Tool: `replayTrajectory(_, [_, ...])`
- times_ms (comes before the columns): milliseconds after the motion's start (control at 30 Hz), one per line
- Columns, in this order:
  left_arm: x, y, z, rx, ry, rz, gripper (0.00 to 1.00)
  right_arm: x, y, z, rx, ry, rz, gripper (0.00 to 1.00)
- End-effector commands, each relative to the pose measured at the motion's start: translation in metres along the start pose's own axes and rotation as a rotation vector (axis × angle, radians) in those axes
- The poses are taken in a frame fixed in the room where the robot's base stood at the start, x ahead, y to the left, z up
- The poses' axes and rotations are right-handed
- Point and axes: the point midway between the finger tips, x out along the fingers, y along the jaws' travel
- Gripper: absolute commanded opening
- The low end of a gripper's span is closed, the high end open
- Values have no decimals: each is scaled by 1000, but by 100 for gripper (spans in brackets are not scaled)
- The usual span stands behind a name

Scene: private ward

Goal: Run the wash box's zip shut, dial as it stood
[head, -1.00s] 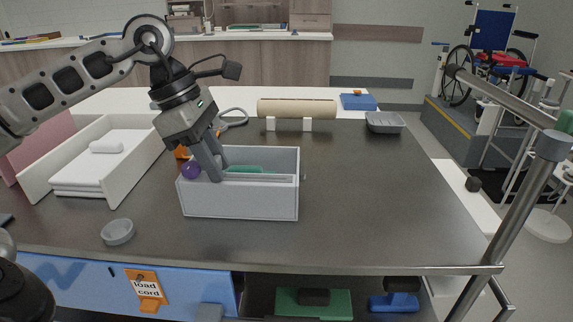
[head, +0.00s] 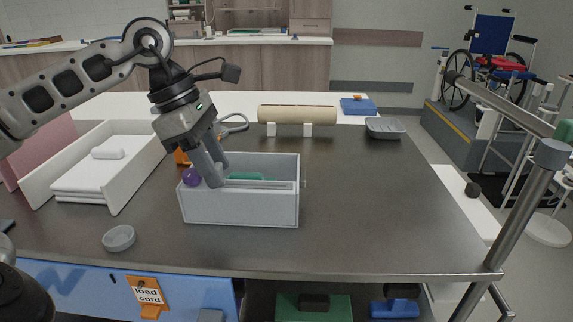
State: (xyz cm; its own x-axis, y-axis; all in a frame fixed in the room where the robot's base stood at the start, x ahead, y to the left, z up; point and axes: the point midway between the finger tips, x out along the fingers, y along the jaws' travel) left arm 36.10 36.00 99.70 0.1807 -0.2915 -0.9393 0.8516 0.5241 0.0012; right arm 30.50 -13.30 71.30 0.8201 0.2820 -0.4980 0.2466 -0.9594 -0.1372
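The wash box (head: 240,209) is a light grey open-topped box near the middle of the dark table. A pale bar (head: 258,184) runs along its top near the front edge; I cannot tell if this is the zip. A round purple knob (head: 191,177) sits at its left end; whether it is the dial is unclear. A green thing (head: 246,176) shows inside. My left gripper (head: 215,182) points down at the box's left part, its fingertips at the bar's left end. Its fingers overlap, so their gap and any grip are hidden.
A white tray of folded towels (head: 84,178) stands left of the box, a small grey bowl (head: 119,238) in front. A beige roll on a stand (head: 297,114) and a grey dish (head: 385,128) lie behind. The table right of the box is clear. A metal rail (head: 510,215) rises at right.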

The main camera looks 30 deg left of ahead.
Motion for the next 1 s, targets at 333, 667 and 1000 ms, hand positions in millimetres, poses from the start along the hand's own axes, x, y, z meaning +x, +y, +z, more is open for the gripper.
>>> replayTrajectory(333, [-46, 0, 9, 0, 0, 0, 38, -18, -5, -32, 3, 1, 1, 81])
replayTrajectory(667, [-71, 0, 12, 0, 1, -1, 38, -26, -7, -46, 3, 1, 1, 81])
replayTrajectory(1000, [-70, 0, 12, 0, 1, 0, 89, -26, -7, -45, 3, 1, 1, 81])
